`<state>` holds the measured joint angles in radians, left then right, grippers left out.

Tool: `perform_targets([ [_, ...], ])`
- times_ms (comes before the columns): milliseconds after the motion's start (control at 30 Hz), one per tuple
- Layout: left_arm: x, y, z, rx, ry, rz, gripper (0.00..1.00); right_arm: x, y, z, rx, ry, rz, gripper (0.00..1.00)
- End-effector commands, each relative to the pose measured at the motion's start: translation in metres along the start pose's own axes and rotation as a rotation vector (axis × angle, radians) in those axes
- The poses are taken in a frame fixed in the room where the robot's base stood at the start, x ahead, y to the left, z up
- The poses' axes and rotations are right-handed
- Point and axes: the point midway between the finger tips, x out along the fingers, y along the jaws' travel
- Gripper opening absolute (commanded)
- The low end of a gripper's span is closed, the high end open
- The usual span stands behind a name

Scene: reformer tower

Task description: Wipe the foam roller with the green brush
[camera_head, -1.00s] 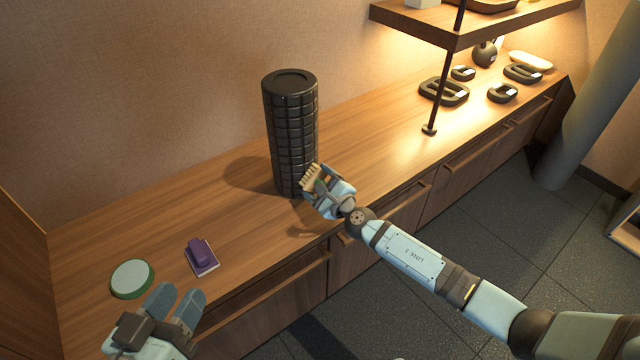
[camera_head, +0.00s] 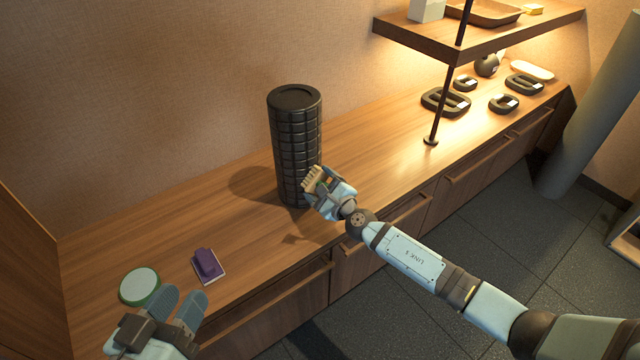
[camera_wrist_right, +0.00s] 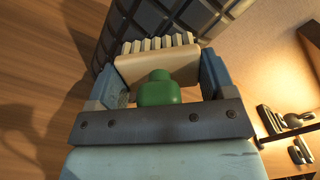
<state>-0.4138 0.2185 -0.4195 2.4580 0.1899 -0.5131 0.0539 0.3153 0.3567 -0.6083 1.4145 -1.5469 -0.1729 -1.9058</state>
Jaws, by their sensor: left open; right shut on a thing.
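The foam roller (camera_head: 296,140) is a black, grid-textured cylinder standing upright on the wooden counter. My right gripper (camera_head: 324,190) is shut on the green brush (camera_wrist_right: 158,88), at the roller's lower right side. The brush has a green handle and a pale head with bristles; in the head view mostly its pale head (camera_head: 312,180) shows. In the right wrist view the bristles face the foam roller (camera_wrist_right: 185,20) and are against it or very close; I cannot tell which. My left gripper (camera_head: 180,306) is open and empty above the counter's front edge at lower left.
A shelf (camera_head: 480,38) on a dark post stands to the right, with several black weights behind. The counter's middle left is clear.

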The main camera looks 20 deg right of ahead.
Motion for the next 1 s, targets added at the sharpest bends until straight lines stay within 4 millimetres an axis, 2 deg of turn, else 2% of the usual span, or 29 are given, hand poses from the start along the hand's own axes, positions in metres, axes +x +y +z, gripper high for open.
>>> perform_targets([
  [67,-0.001,0.002,-0.009,0.0,-0.001,0.0,0.43,0.0,-0.007,0.007,-0.001,0.0,0.0,0.57],
  [267,-0.001,0.002,-0.007,0.0,-0.001,0.0,0.43,0.003,-0.005,0.006,-0.001,-0.001,0.0,0.57],
  [767,0.003,-0.006,0.031,0.0,-0.001,0.0,0.43,0.005,0.022,-0.023,-0.001,0.001,-0.001,0.57],
  [1000,0.003,-0.006,0.031,0.0,-0.001,0.0,0.43,0.006,0.022,-0.023,-0.001,0.0,-0.001,0.57],
])
